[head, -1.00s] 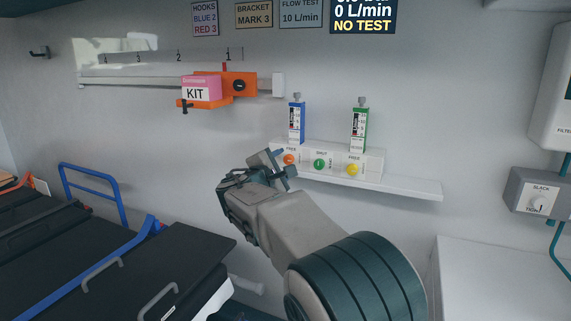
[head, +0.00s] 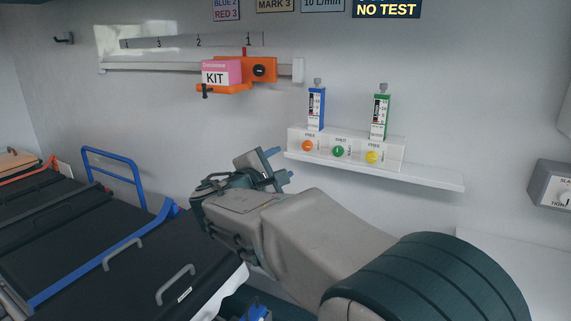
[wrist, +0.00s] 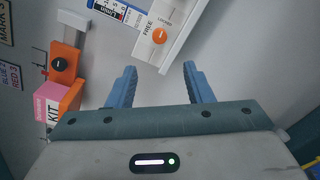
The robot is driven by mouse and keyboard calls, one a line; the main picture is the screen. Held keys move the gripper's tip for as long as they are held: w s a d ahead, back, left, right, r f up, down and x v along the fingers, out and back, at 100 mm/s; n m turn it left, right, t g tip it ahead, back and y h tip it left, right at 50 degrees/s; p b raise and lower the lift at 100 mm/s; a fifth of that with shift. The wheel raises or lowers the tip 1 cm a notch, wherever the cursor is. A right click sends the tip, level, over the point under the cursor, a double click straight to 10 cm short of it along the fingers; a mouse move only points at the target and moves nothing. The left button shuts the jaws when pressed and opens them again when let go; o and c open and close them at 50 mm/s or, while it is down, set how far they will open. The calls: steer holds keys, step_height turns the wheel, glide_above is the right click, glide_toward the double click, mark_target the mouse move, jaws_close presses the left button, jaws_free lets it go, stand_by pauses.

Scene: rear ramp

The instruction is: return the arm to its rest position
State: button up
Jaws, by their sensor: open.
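My gripper (head: 274,166) is at the end of my grey arm, in front of the wall, left of and below the small shelf. In the wrist view my gripper (wrist: 160,80) shows two blue fingers spread apart with nothing between them. Beyond the fingers is the wall, with the end of the valve panel above them. My arm reaches in from the lower right of the head view, bent, and hides part of the wall behind it.
A shelf (head: 440,183) carries a valve panel and blue (head: 316,110) and green (head: 380,117) flowmeters. A pink KIT box (head: 222,73) sits on an orange bracket (head: 262,69) on a wall rail. A black stretcher (head: 130,262) with blue side rails stands lower left.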

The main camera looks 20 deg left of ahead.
steer(key=d+f+m+g+h+p, duration=0.1)
steer(key=d+m+g+h+p, duration=0.5)
steer(key=d, duration=2.1)
steer(key=s+d+f+m+g+y+p, duration=0.25)
steer(key=s+d+m+g+p, duration=0.3)
steer(key=s+d+m, duration=0.45)
steer(key=s+d+m+g+y+p, duration=0.1)
steer(key=s+d+m+y+p, duration=0.1)
steer(key=s, duration=0.4)
steer(key=s+d+m+g+y+p, duration=0.2)
steer(key=s+m+y, duration=0.1)
steer(key=s+m, duration=0.2)
steer(key=shift+s+d+f, duration=0.3)
steer(key=shift+s+d, duration=0.1)
steer(key=shift+s, duration=0.55)
steer(key=shift+c, duration=1.1)
